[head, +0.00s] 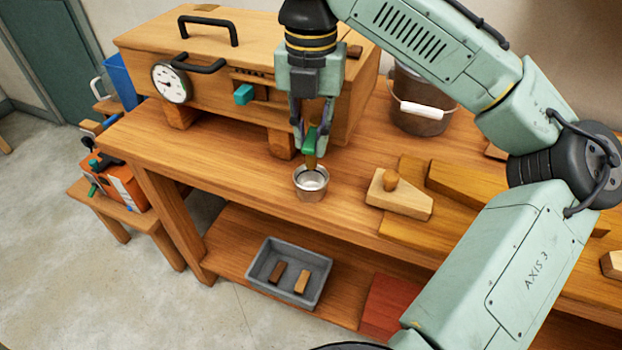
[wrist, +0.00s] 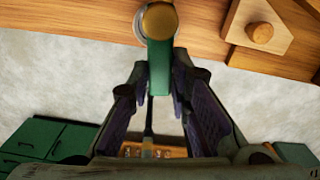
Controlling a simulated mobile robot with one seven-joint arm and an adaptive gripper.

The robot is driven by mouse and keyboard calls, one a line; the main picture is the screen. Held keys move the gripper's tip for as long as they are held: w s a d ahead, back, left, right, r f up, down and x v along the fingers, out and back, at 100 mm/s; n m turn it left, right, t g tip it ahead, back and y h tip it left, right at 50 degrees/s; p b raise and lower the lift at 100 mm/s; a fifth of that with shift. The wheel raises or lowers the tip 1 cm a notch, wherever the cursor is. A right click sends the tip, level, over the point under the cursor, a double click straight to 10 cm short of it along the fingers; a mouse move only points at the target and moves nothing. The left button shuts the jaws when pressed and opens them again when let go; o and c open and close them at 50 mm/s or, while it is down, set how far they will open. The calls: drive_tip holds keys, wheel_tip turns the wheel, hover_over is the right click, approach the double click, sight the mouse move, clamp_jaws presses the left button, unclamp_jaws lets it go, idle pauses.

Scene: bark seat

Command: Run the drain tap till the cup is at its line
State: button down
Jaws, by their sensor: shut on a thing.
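The drain tap has a green handle (head: 310,143) and a brass-coloured body (head: 311,162) in front of the wooden box (head: 222,105) on the bench. My gripper (head: 311,133) is shut on the green handle from above. In the wrist view the handle (wrist: 160,68) lies between the tips of my gripper (wrist: 160,85), with the round brass end (wrist: 159,21) beyond it. A small metal cup (head: 311,194) stands upright on the bench under the tap. Its inside looks pale grey; I cannot make out the line or a liquid level. In the wrist view the tap mostly hides the cup.
A wooden block with a knob (head: 400,198) lies right of the cup, near boards. A bucket (head: 420,118) stands behind. The box carries a dial gauge (head: 171,83) and a teal knob (head: 244,95). A grey tray (head: 290,272) sits on the lower shelf.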

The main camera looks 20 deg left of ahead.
drive_tip(key=shift+w+d+r+n+p, duration=0.1)
drive_tip(key=shift+w+r+n+p, duration=0.1)
drive_tip(key=shift+n+p, duration=0.15)
drive_tip(key=shift+d+n+p, duration=0.2)
drive_tip(key=shift+n+p, duration=0.35)
drive_tip(key=shift+p, duration=0.1)
drive_tip(key=shift+w+d+f+n, duration=0.1)
drive_tip(key=shift+d+n, duration=0.05)
drive_tip(key=shift+n, duration=0.15)
drive_tip(key=n, duration=0.1)
drive_tip(key=d+n, duration=0.1)
drive_tip(key=n, duration=0.2)
drive_tip(key=shift+w+d+f+n, duration=0.1)
drive_tip(key=shift+w+d+n, duration=0.2)
drive_tip(key=shift+d+n, duration=0.1)
idle(5.9)
